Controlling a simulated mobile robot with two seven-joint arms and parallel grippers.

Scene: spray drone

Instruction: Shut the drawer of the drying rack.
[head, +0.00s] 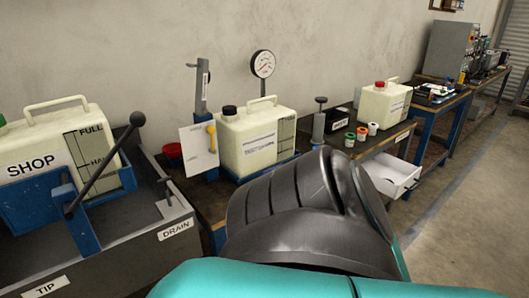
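A white drawer (392,179) stands pulled out below the far part of the bench, right of the picture's middle. Its inside is visible, and my own black and teal arm covers part of its near left side. I cannot tell from this view whether it belongs to the drying rack, as no rack is clearly recognisable. Neither of my grippers is in view. Only a large arm link shows, filling the lower middle.
A jug labelled SHOP (45,150) sits in a blue cradle at left, beside a black lever (103,165). A dark-capped jug (255,140), a gauge (263,64) and a red-capped jug (388,105) stand along the wall. Floor (455,215) at right is clear.

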